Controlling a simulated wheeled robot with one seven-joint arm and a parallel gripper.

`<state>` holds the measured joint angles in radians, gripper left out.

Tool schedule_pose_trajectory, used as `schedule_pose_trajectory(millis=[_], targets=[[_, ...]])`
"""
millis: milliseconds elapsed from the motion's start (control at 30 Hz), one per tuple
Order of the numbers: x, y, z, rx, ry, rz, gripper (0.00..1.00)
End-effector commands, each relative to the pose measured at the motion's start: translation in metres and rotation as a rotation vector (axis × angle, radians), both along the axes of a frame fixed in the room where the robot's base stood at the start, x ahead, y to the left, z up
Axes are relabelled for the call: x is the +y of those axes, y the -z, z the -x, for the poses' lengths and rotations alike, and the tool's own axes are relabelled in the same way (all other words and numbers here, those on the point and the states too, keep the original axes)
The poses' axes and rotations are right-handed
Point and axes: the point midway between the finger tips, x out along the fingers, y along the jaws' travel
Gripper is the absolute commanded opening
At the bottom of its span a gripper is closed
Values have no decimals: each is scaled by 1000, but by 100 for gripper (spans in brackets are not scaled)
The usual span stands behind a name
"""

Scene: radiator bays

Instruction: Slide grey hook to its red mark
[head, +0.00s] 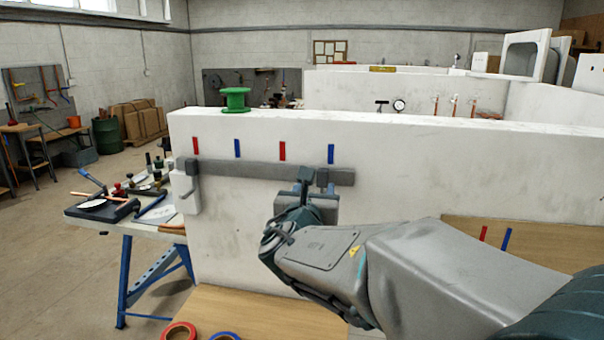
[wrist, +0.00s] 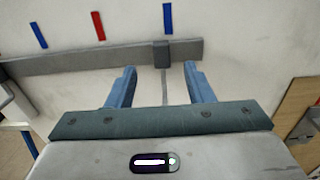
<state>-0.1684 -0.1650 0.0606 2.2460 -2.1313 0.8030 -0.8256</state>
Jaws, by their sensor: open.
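A grey rail (head: 245,169) runs along the white wall. A grey hook (head: 322,177) sits near its right end, below a blue mark (head: 331,153). In the wrist view this hook (wrist: 161,56) has a thin stem hanging between my fingers, apart from both. My gripper (head: 316,190) is open in front of it; both blue fingers show in the wrist view (wrist: 160,88). Another red mark (head: 282,150) lies left of the right hook. I cannot tell the hooks apart by colour.
Another blue mark (head: 237,148) is between the red ones. A green spool (head: 235,99) stands on the wall top. A workbench with tools (head: 130,205) is at the left. Red tape (head: 179,331) and blue tape (head: 225,336) lie below. The wall face along the rail is clear.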

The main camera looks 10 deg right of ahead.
Motion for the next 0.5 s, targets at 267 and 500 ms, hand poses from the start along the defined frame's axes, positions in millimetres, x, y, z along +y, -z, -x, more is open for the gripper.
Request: schedule_pose_trajectory(millis=[267, 500], targets=[[-23, -1, -48, 2, 3, -1, 47], [-35, 0, -75, 0, 3, -1, 47]])
